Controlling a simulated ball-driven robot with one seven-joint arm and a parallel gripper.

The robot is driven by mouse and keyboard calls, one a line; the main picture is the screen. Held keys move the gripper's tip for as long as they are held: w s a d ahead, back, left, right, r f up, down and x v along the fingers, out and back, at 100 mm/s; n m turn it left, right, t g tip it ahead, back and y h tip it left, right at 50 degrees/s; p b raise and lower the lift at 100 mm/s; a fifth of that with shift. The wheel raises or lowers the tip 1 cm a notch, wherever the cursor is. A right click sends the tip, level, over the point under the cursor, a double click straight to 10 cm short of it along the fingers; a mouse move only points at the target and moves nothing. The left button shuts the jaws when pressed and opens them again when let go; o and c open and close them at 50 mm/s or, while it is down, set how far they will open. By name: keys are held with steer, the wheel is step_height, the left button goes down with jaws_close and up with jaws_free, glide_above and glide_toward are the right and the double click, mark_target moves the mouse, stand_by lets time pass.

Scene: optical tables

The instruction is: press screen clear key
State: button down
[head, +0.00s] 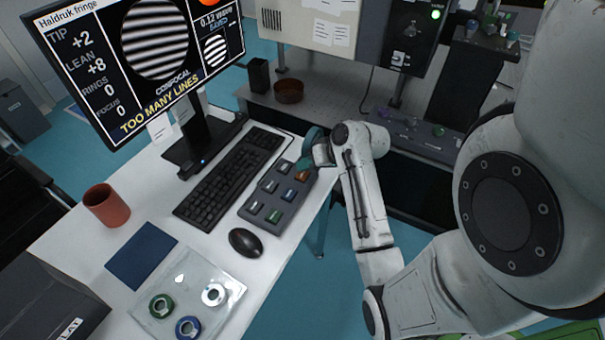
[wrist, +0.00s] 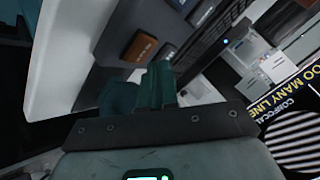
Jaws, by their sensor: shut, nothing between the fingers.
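The grey key pad (head: 262,228) lies on the white desk, right of the keyboard, with several keys in two columns. One key is orange-brown (head: 302,176), at the far end; it also shows in the wrist view (wrist: 138,45). The fingers also show in the wrist view (wrist: 155,84). I cannot tell whether they touch a key.
The monitor (head: 150,50) shows fringes, TIP +2, LEAN +8 and "TOO MANY LINES". A black keyboard (head: 228,178), mouse (head: 245,242), brown cup (head: 106,206), and clear plate (head: 188,296) with coloured rings are on the desk. A bench with a brown bowl (head: 289,91) stands behind.

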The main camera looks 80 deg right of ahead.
mark_target(306, 175)
steer(key=shift+f, duration=0.15)
steer(key=shift+f, duration=0.25)
steer(key=shift+f, duration=0.45)
stand_by(0.6)
steer(key=shift+r, duration=0.1)
steer(key=shift+r+p, duration=0.8)
steer(key=shift+p, duration=0.1)
step_height(306, 175, up, 5)
steer(key=p, duration=0.5)
stand_by(1.0)
